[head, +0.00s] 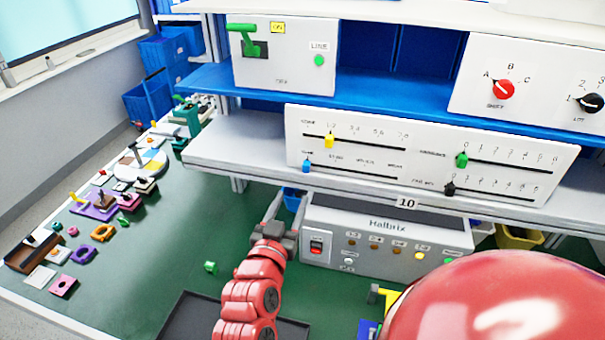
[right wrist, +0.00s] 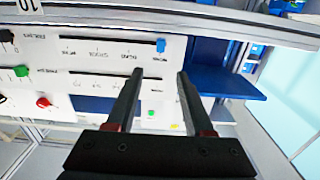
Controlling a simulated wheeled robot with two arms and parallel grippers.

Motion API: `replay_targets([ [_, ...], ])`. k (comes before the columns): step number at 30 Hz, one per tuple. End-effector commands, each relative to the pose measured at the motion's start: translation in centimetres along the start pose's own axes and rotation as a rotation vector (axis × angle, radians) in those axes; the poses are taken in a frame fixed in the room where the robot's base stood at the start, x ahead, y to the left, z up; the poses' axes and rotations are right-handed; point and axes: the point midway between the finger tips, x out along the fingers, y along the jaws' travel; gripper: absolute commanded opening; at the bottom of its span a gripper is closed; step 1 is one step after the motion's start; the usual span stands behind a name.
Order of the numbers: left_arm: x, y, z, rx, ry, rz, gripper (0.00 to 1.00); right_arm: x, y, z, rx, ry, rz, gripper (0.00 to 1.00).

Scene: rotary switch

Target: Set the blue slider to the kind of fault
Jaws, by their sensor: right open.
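The blue slider (head: 306,166) sits at the left end of the lower left track on the white slider panel (head: 420,178). In the right wrist view the panel is upside down, and the blue slider (right wrist: 160,46) is at the right end of its track. The labels along it are too small to read surely. My right gripper (head: 286,214) is below the slider in the head view. In the right wrist view its open, empty fingers (right wrist: 160,74) point toward the panel, in line with the slider and apart from it. My left gripper is not in view.
The same panel carries a yellow slider (head: 329,140), a green slider (head: 461,159) and a black slider (head: 450,188). Below stands a grey Halbrix box (head: 385,235) with a row of lamps, one bright yellow (head: 419,256). A blue shelf (head: 400,97) runs above.

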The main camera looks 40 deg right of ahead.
Motion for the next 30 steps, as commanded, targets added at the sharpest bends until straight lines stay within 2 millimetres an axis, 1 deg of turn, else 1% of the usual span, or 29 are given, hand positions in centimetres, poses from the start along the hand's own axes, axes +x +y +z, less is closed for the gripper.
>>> replay_targets([
  [1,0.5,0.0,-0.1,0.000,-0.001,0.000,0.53,0.9,0.1,-0.2,-0.002,-0.002,0.006,0.53],
  [6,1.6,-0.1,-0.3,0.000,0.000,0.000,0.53,3.6,0.2,-0.3,-0.003,-0.002,0.006,0.53],
  [18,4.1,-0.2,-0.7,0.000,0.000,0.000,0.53,9.2,0.0,-0.3,-0.003,0.000,0.001,0.53],
  [24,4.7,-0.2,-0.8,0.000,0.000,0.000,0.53,10.9,0.0,-0.2,-0.003,0.001,0.000,0.53],
  [30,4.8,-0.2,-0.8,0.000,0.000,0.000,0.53,11.5,-0.1,-0.1,-0.003,0.002,-0.003,0.53],
])
